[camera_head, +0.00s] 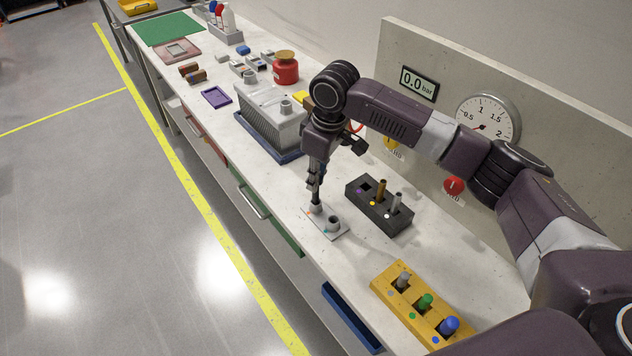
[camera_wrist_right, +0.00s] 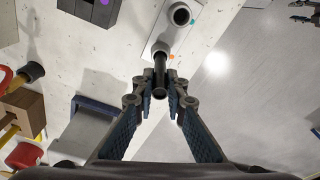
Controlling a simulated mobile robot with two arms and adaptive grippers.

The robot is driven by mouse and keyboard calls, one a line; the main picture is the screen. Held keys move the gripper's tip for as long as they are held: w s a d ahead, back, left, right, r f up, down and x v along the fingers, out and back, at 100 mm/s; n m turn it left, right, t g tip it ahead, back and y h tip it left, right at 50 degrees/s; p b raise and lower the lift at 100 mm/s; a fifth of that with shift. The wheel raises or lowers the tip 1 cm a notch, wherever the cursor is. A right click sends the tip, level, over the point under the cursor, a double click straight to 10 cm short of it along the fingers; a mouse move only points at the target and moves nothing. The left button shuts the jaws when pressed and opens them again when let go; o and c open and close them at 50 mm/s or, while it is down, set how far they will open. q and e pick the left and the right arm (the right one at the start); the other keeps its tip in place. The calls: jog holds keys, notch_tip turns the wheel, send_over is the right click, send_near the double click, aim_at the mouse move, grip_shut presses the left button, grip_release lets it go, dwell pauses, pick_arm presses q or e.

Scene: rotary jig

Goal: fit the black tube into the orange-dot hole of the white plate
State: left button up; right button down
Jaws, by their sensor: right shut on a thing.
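My right gripper (camera_head: 315,178) is shut on the black tube (camera_head: 316,196), which it holds close to upright above the white plate (camera_head: 343,230). In the right wrist view the tube (camera_wrist_right: 160,70) stands between the fingertips (camera_wrist_right: 160,88). Its far end meets the collar (camera_wrist_right: 159,49) beside the orange dot (camera_wrist_right: 171,57). I cannot tell how deep it sits, as the hole's mouth is hidden. The plate's other collar (camera_head: 333,223), by a teal dot (camera_wrist_right: 193,21), is empty. My left gripper is absent from the head view; a dark shape cut off at the wrist view's top right may be it.
A black block (camera_head: 374,214) with tubes stands right of the plate. A yellow block (camera_head: 385,285) with grey, green and blue pegs is nearer. A grey finned housing (camera_head: 270,122) on a blue base and a red jar (camera_head: 286,72) stand farther back. The table's left edge is close to the plate.

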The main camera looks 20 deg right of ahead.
notch_tip(320, 180, down, 2)
jog(key=shift+f, duration=0.1)
jog(key=c, duration=2)
grip_release()
jog(key=shift+f, duration=0.1)
jog(key=shift+o, duration=0.2)
jog(key=shift+r, duration=0.2)
notch_tip(320, 180, up, 12)
jog(key=s+d+b, duration=0.1)
jog(key=shift+s, duration=0.15)
jog(key=shift+f, duration=0.2)
